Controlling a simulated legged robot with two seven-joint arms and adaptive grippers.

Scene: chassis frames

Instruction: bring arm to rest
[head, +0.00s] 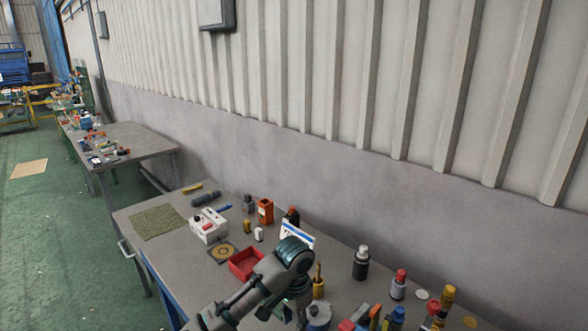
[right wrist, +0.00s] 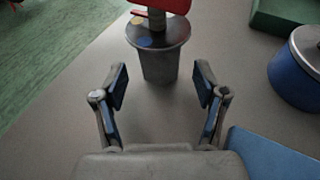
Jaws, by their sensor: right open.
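One of my arms (head: 255,285) reaches in from the bottom of the head view and bends down over the near bench. Its gripper end is small and partly hidden there. In the right wrist view my right gripper (right wrist: 160,92) is open, with its two blue-padded fingers wide apart and nothing between them. A grey tapered post with a dark round top (right wrist: 158,35) stands beyond the fingertips. My left gripper does not show.
The grey bench (head: 185,245) holds a red tray (head: 238,273), a white box (head: 209,227), a green mat (head: 158,222) and several bottles and tools. A lidded blue pot (right wrist: 302,68) is right of my right gripper. A corrugated wall (head: 300,70) stands behind.

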